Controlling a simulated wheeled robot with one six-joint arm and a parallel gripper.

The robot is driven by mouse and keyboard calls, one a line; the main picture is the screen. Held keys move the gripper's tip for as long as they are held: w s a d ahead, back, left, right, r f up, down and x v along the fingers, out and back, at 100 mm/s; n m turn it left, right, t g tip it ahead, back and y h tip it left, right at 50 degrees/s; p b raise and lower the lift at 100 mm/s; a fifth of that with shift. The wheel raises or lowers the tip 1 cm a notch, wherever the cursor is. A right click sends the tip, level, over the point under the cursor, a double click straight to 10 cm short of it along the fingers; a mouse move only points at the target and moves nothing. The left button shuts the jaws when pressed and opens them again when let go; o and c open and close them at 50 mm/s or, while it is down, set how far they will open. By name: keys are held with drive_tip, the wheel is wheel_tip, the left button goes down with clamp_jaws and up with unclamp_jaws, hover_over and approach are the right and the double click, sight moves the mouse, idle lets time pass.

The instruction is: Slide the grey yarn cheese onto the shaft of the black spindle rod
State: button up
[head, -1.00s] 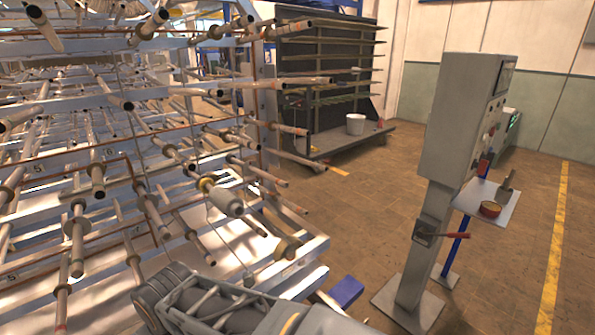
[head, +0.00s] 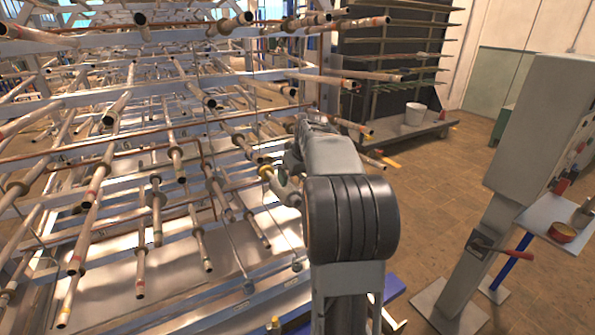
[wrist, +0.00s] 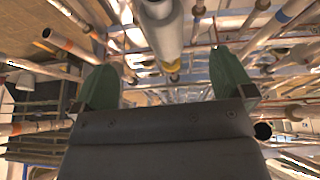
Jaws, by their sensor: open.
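The grey yarn cheese (wrist: 160,25) shows at the top of the wrist view as a pale grey cylinder with a yellow piece at its far end. In the head view the cheese (head: 287,191) is small and partly hidden by my arm, among the rack's rods. My gripper (wrist: 163,60) is open and empty, its two green fingers apart. The cheese appears between the fingers in the picture, with gaps on both sides; its depth is unclear. In the head view my arm hides the fingers. I cannot single out the black spindle rod among the many dark-ended rods.
A metal rack (head: 110,98) with many protruding rods fills the left and middle. A grey control post (head: 540,130) with a small shelf holding a red tin (head: 562,232) stands at right. A white bucket (head: 415,113) sits on a cart behind. Brown floor is clear between.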

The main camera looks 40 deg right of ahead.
sight(293, 193)
drive_tip(key=p+x, duration=0.1)
drive_tip(key=x, duration=1.1)
drive_tip(key=shift+w+f+p, duration=0.15)
drive_tip(key=shift+f+p, duration=0.2)
drive_tip(key=c, duration=1.1)
drive_tip(key=shift+w+d+f+p, duration=0.15)
drive_tip(key=shift+w+p, duration=0.4)
drive_tip(key=shift+w, duration=0.75)
drive_tip(key=shift+w+d+f+p, duration=0.15)
drive_tip(key=shift+w+p, duration=0.45)
drive_tip(key=shift+w, duration=0.65)
drive_tip(key=shift+w+d+p, duration=0.25)
drive_tip(key=shift+w+p, duration=0.3)
drive_tip(key=shift+w, duration=0.75)
drive_tip(key=o, duration=1.1)
drive_tip(key=b+v, duration=0.3)
drive_tip(key=v, duration=1)
drive_tip(key=shift+s+r, duration=0.15)
drive_tip(key=shift+r, duration=0.2)
